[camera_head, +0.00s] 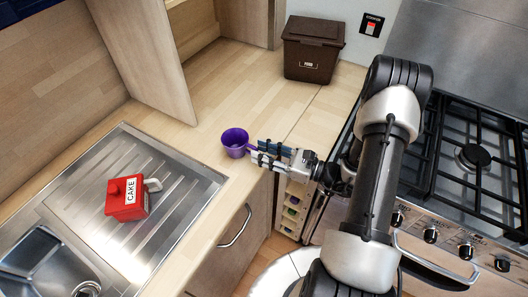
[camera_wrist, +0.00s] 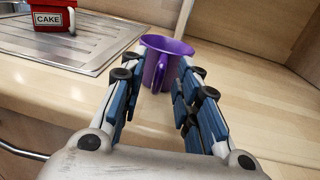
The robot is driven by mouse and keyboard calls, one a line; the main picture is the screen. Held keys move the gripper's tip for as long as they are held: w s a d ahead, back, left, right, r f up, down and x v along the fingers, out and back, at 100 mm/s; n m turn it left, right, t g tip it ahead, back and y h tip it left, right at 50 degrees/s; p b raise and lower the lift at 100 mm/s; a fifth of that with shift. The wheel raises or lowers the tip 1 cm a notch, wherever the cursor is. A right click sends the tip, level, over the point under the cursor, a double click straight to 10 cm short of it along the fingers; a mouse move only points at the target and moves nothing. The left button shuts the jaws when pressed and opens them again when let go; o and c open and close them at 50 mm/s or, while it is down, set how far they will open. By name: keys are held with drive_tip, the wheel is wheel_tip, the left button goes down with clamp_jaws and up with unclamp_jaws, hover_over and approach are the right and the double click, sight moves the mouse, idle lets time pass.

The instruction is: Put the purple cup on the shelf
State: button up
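The purple cup (camera_head: 235,141) stands upright on the wooden worktop, beside the metal draining board. In the wrist view the cup (camera_wrist: 167,45) is straight ahead, with its handle facing me. My gripper (camera_head: 256,156) reaches in from the right, low over the worktop, with its fingertips close to the handle. In the wrist view my gripper (camera_wrist: 157,84) is open, its fingers spread to either side of the handle with gaps left. Which surface is the shelf is unclear; a wooden upright panel (camera_head: 142,55) of a unit stands behind the draining board.
A red cake tin (camera_head: 122,205) sits on the draining board (camera_head: 185,180) at left, by the sink. A dark brown food bin (camera_head: 311,55) stands at the back. The gas hob (camera_head: 470,155) is at right. Worktop behind the cup is clear.

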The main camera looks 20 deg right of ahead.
drive_tip(key=p+v, duration=0.2)
drive_tip(key=v, duration=1)
drive_tip(key=s+a+r+n+g+h, duration=0.1)
drive_tip(key=s+a+r+n+g, duration=0.4)
drive_tip(key=a+r+n+g, duration=0.9)
drive_tip(key=s+a+r+n+t+h, duration=0.1)
drive_tip(key=s+r+n+t+h, duration=0.4)
drive_tip(key=s+r+n+h, duration=0.3)
drive_tip(key=r+n+h, duration=0.1)
drive_tip(key=n+h, duration=0.2)
drive_tip(key=n, duration=0.2)
drive_tip(key=shift+t, duration=0.3)
drive_tip(key=shift+o, duration=0.4)
drive_tip(key=shift+r, duration=0.15)
